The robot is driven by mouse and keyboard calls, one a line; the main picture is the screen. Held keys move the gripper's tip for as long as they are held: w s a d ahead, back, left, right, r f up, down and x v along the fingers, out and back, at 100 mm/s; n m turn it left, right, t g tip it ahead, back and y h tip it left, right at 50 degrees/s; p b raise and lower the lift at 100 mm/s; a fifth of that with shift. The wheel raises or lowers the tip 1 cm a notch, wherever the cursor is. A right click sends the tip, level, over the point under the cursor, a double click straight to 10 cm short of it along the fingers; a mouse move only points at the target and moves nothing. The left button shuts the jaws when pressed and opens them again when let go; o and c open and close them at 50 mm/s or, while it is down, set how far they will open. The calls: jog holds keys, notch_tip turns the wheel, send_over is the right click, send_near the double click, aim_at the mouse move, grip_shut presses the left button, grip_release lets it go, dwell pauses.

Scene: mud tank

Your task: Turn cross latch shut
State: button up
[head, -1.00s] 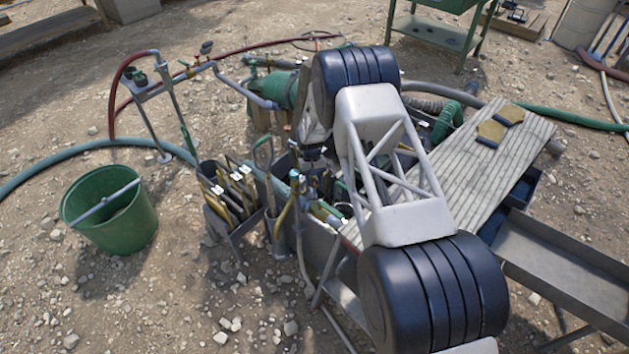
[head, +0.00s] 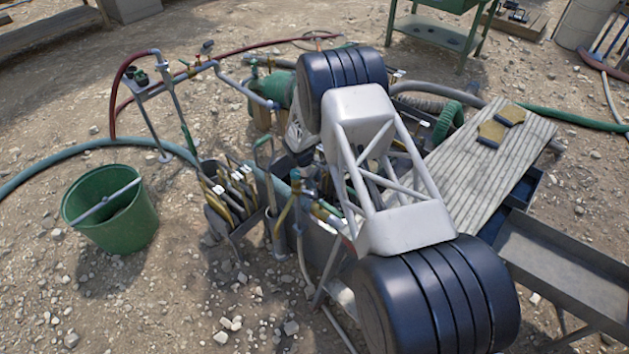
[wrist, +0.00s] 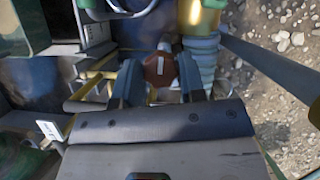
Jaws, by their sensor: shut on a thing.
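In the wrist view my gripper (wrist: 159,74) has its two dark fingers on either side of a reddish-brown, many-sided knob (wrist: 160,67) with a pale bar mark on its face. The fingers are closed on it. The knob looks like the centre of the cross latch. Its arms and what it fastens to are mostly hidden by the fingers and the dark pad below. In the head view the fingertips and the latch are hidden behind my arm, above the crowded tank.
A ribbed blue-grey hose (wrist: 203,62) runs close to the right finger. In the head view a rack of brass-coloured tools (head: 232,190) and a green bucket (head: 110,208) stand left of the tank. A ridged board (head: 480,150) slopes at the right.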

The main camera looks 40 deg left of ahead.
jog(key=shift+n, duration=0.3)
jog(key=o, duration=0.6)
jog(key=shift+o, duration=0.2)
jog(key=shift+r, duration=0.1)
jog(key=v, duration=0.7)
jog(key=shift+r, duration=0.25)
jog(key=shift+a, duration=0.15)
